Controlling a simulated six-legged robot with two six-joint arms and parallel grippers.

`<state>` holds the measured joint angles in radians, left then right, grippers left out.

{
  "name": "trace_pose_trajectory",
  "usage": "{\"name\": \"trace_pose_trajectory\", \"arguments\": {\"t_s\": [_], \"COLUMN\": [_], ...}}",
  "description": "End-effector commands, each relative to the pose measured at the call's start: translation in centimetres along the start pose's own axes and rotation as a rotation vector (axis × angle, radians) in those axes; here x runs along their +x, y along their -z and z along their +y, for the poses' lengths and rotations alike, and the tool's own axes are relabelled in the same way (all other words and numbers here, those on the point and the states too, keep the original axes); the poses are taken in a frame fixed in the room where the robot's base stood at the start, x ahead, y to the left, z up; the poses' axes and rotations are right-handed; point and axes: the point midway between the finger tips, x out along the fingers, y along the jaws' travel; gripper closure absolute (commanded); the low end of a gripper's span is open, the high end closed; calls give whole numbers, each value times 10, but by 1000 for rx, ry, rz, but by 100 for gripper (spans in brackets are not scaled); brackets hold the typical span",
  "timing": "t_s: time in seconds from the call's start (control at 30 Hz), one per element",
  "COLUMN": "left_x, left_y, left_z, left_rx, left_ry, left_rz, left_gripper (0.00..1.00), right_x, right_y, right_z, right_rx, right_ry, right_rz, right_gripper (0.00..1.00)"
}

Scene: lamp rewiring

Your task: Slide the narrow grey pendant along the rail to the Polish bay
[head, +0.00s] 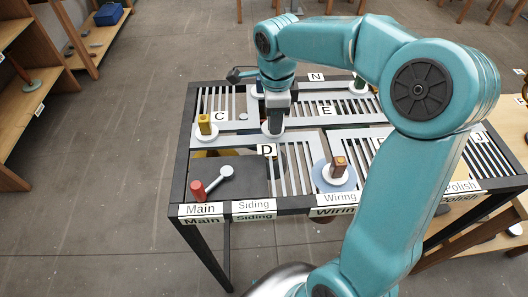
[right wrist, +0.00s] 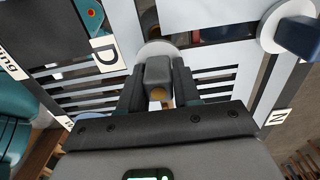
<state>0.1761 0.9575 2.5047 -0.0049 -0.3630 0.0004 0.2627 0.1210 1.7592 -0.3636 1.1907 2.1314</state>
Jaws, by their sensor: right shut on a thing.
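My right gripper (head: 277,101) reaches down over the slotted rail table and is shut on the narrow grey pendant (head: 273,126). The pendant stands upright on a pale round base, between the D and E tags. In the right wrist view, the two dark fingers of the right gripper (right wrist: 158,88) press on both sides of the grey block of the pendant (right wrist: 158,70). The Polish bay shows by its label (head: 462,186) at the table's right front; my right arm hides part of the way there. My left gripper is not in view.
A yellow pendant (head: 204,124) stands by the C tag, a brown one (head: 339,167) at Wiring, and a green one (head: 358,83) at the back. A blue pendant (right wrist: 300,38) is near the N tag. A red-ended lever (head: 198,189) lies at Main. Shelves (head: 90,45) stand left.

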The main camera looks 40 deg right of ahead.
Motion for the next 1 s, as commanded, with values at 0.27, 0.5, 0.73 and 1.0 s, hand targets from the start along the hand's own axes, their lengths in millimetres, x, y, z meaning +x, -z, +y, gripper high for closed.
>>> {"name": "trace_pose_trajectory", "arguments": {"t_s": [0.27,0.5,0.73,1.0], "left_x": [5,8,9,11], "left_y": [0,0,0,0], "left_z": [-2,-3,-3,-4], "left_rx": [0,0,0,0], "left_ry": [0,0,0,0], "left_rz": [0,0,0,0], "left_gripper": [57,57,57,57], "right_x": [2,2,2,2], "right_y": [32,58,83,113], "right_z": [1,1,1,1], "right_rx": [2,2,3,2], "right_ry": [-3,-4,-4,-3], "right_rz": [4,4,3,4], "right_gripper": [100,100,100,100]}}
